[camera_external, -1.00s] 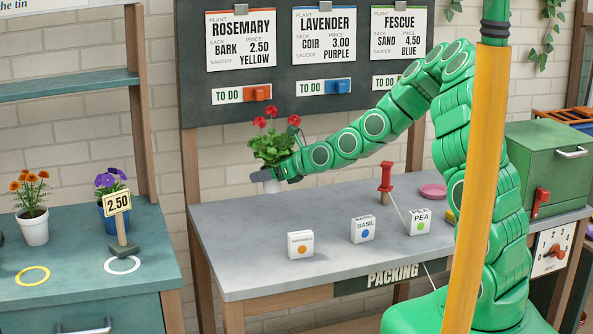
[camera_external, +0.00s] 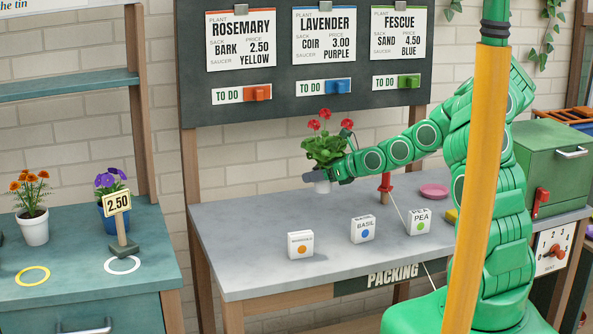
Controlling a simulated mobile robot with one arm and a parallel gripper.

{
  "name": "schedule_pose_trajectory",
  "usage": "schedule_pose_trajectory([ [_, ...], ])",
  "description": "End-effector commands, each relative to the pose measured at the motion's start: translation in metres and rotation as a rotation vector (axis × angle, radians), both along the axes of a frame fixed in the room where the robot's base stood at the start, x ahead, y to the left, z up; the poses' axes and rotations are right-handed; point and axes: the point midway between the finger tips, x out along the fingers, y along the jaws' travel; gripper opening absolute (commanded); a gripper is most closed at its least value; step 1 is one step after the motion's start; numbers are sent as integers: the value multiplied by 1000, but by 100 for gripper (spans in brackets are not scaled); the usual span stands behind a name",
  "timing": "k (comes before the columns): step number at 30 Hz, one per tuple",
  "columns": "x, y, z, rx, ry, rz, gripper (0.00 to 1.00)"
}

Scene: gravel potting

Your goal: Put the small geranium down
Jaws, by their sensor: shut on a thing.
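The small geranium (camera_external: 325,150) has red flowers and green leaves in a white pot (camera_external: 322,187). It is upright, in front of the wall over the back part of the grey packing table (camera_external: 240,240). My gripper (camera_external: 318,177) is shut on the geranium's pot, reaching in from the right. The leaves and the gripper hide the upper part of the pot. The pot appears to be held above the table; I cannot tell the exact gap.
Three small boxes stand on the table: an orange-dotted box (camera_external: 301,245), the basil box (camera_external: 363,229) and the pea box (camera_external: 419,222). A red-handled post (camera_external: 385,184) and a pink saucer (camera_external: 434,191) are behind, right.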

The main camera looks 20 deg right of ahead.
Motion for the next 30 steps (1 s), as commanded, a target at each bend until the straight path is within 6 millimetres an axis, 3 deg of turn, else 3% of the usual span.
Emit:
schedule_pose_trajectory([
  [7, -1, 0, -28, -2, 5, 0, 30],
  [16, 0, 0, -42, -1, 1, 0, 30],
  [24, 0, 0, -67, -1, 3, 0, 30],
  [30, 0, 0, -71, 0, -2, -1, 30],
])
